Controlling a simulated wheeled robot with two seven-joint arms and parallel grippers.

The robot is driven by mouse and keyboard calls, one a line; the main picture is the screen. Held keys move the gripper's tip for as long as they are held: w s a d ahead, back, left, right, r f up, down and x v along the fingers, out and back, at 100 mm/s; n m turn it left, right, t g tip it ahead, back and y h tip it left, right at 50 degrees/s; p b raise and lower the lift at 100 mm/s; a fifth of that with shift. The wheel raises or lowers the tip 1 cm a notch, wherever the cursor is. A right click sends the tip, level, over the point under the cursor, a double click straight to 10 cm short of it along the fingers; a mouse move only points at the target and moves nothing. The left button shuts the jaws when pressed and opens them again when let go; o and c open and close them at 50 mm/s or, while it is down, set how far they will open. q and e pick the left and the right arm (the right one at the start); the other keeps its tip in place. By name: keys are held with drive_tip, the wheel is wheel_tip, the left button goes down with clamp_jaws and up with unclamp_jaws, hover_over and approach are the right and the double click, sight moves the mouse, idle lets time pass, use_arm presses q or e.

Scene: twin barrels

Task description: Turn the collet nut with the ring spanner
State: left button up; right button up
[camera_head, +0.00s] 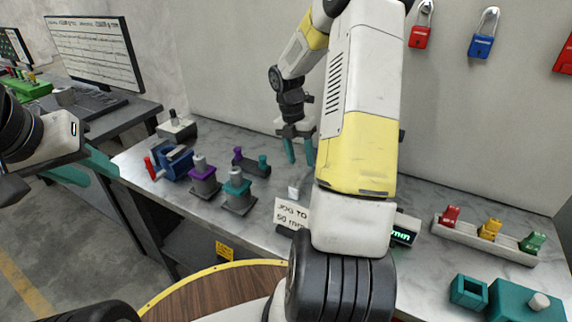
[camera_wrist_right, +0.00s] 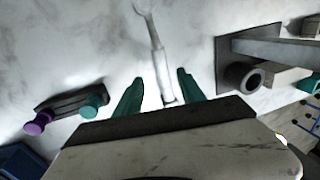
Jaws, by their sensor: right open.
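The ring spanner (camera_wrist_right: 154,32) is a pale grey tool lying on the bench in the right wrist view. Its ring is at the top edge and its handle runs down between my right fingers. My right gripper (camera_wrist_right: 160,82) is open, with one teal finger on each side of the handle. It also shows above the bench in the head view (camera_head: 300,160). A dark hollow cylinder on a grey block (camera_wrist_right: 243,76) stands to the right; I cannot tell if it is the collet nut. My left gripper (camera_head: 103,181) is open and empty at the left, off the bench edge.
A dark bar with purple and teal knobs (camera_wrist_right: 68,108) lies left of the spanner. Purple (camera_head: 204,186) and teal (camera_head: 237,195) bases with grey posts, a blue vise (camera_head: 175,162) and a sign (camera_head: 291,214) stand along the bench. My right arm hides the bench middle.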

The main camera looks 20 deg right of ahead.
sight(303, 174)
drive_tip(key=f, duration=0.1)
drive_tip(key=s+f, duration=0.1)
drive_tip(key=f, duration=0.3)
drive_tip(key=shift+s+d+f, duration=0.1)
drive_tip(key=shift+s+d, duration=0.1)
drive_tip(key=shift+s, duration=0.1)
drive_tip(key=shift+c, duration=0.2)
clamp_jaws()
